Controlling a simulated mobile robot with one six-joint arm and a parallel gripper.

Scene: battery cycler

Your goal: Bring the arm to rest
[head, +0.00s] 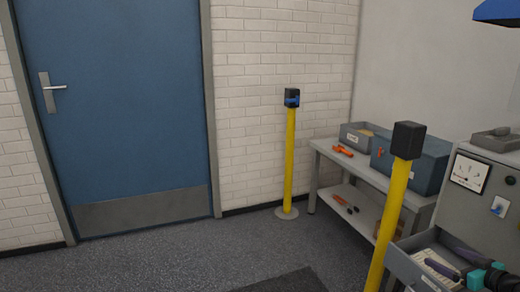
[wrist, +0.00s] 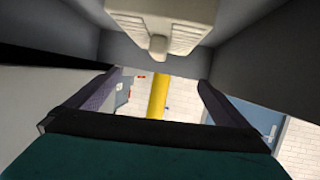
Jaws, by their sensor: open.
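My gripper (head: 446,259) shows at the lower right of the head view, with a teal body and dark purple-grey fingers. It reaches over or into the open grey drawer (head: 408,268). In the wrist view my gripper (wrist: 157,84) has its two fingers spread wide apart, with nothing held between them. A pale, ribbed piece (wrist: 160,18) with a small rounded knob is at the top of the wrist view, close to the fingers but apart from them. Grey drawer walls stand close on both sides there. Part of the drawer and most of my arm are out of the head view.
A grey cabinet (head: 475,187) with a dial meter stands above the drawer. A yellow post (head: 391,215) stands close to the drawer's left; another yellow post (head: 290,150) is by the brick wall. A bench (head: 330,160) holds bins.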

